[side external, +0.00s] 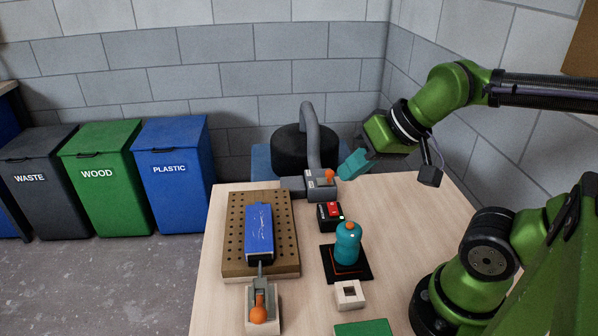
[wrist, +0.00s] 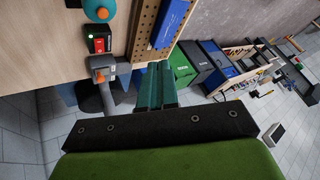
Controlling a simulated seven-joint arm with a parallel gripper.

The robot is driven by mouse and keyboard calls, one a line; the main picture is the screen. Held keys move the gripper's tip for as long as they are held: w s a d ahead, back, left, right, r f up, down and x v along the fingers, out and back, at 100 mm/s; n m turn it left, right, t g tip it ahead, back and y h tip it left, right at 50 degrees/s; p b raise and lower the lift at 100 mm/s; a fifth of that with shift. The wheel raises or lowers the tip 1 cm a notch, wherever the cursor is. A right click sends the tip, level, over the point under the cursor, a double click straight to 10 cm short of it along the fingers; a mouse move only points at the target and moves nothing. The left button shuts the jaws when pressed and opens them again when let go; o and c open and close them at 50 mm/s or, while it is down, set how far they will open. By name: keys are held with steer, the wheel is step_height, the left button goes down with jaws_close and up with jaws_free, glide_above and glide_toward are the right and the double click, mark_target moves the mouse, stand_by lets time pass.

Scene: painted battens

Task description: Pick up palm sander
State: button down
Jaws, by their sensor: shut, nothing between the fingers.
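The palm sander (side external: 347,243) has a teal body with a rounded top and a dark base with an orange line. It stands upright on a black pad (side external: 329,266) right of the perforated board. In the wrist view only part of the sander (wrist: 101,10) shows, cut off by the top edge. My gripper (side external: 347,170) is at the far side of the table, above and behind the sander and well apart from it. Its teal fingers (wrist: 156,70) are shut with nothing between them.
A blue-painted batten (side external: 259,232) lies on the perforated board (side external: 287,252). A clamp with an orange knob (side external: 258,314) is in front. A grey hose fitting (side external: 320,185) is close to my gripper. A red switch box (side external: 330,214) and a white square block (side external: 349,294) flank the sander.

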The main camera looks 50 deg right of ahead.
steer(key=c, duration=1.8)
jaws_free()
steer(key=o, duration=1.5)
steer(key=shift+o, duration=0.2)
steer(key=shift+f, duration=0.1)
steer(key=n+g+h, duration=0.2)
steer(key=n+g, duration=0.2)
steer(key=g, duration=0.3)
glide_above(350, 225)
steer(key=f, duration=1)
steer(key=shift+s+d, duration=0.1)
steer(key=shift+d, duration=0.1)
steer(key=shift+a+f, duration=0.15)
steer(key=shift+f, duration=2.75)
